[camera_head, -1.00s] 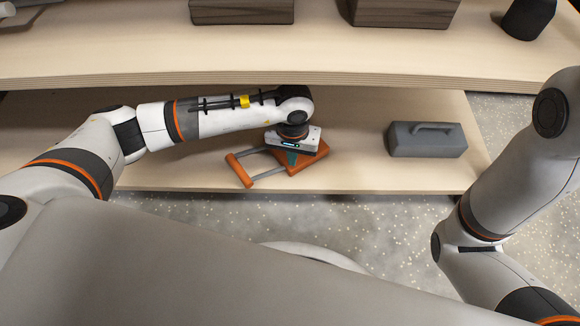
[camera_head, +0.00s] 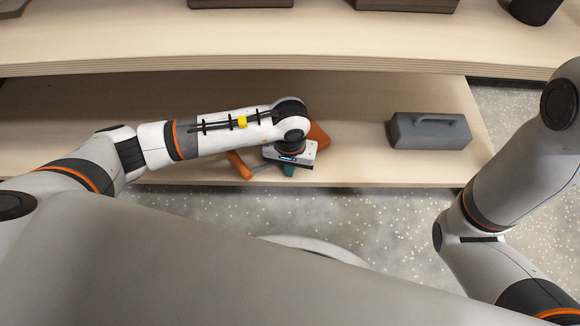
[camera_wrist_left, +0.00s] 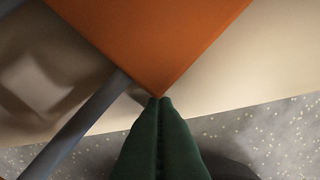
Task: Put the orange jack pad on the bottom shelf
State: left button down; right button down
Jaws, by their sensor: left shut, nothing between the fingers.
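The orange jack pad (camera_head: 319,136) lies on the bottom shelf (camera_head: 350,165), largely hidden behind my left wrist. Its orange end (camera_head: 239,165) with a grey rod shows to the left of the wrist. In the left wrist view the orange plate (camera_wrist_left: 155,40) and the grey rod (camera_wrist_left: 85,120) fill the upper part, over the pale shelf. My left gripper (camera_head: 288,170) has green fingers, which also show shut and empty in the left wrist view (camera_wrist_left: 160,100). Their tips are at the plate's corner; I cannot tell whether they touch. My right gripper is out of view.
A grey toolbox (camera_head: 429,131) with a handle stands on the bottom shelf to the right. The upper shelf (camera_head: 200,45) overhangs the back and bears dark boxes (camera_head: 240,3) and a black container (camera_head: 532,9). The speckled floor (camera_head: 400,225) in front is bare.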

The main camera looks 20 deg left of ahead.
pick_arm(q)
jog(key=w+b, duration=0.1)
jog(key=w, duration=0.3)
jog(key=shift+w+a+f+b, duration=0.1)
jog(key=shift+w+a+b, duration=0.05)
jog(key=shift+w+b, duration=0.15)
jog(key=shift+w, duration=0.2)
jog(key=shift+s, duration=0.1)
